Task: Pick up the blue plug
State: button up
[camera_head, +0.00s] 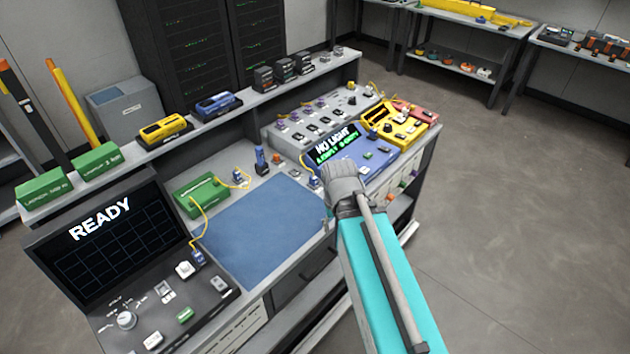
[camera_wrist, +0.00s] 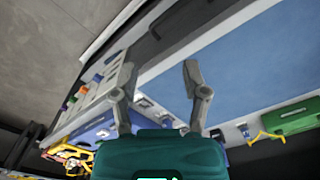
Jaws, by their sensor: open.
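Blue plugs sit on yellow cables from the green box (camera_head: 200,197). One blue plug (camera_head: 240,175) is at the back of the bench, and another blue plug (camera_head: 197,254) is at the edge of the READY console. I cannot tell which is the task's plug. In the wrist view, a small blue plug (camera_wrist: 244,131) with a yellow cable lies beside the green box (camera_wrist: 294,119), right of the fingers. My gripper (camera_wrist: 159,62) is open and empty, above the bench and apart from the plugs. In the head view its fingers are hidden behind my arm.
A flat blue mat (camera_head: 262,228) covers the bench middle and is clear. The READY console (camera_head: 110,245) stands at left. A blue NO LIGHT device (camera_head: 372,158) and a yellow device (camera_head: 397,125) stand near my arm. A small upright blue object (camera_head: 261,160) stands behind the mat.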

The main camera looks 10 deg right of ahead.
jog(key=shift+o, duration=1)
jog(key=shift+w, duration=0.15)
notch_tip(320, 180, up, 4)
jog(key=m+p, duration=0.4)
jog(key=m, duration=0.7)
send_over(313, 177)
jog(key=shift+w+d+f, duration=0.1)
jog(key=shift+f, duration=0.1)
notch_tip(313, 177, down, 8)
jog(key=b, duration=0.8)
jog(key=shift+f+b, duration=0.25)
jog(key=shift+b, duration=0.15)
jog(key=shift+f, duration=0.1)
notch_tip(313, 177, down, 5)
jog(key=b, duration=0.5)
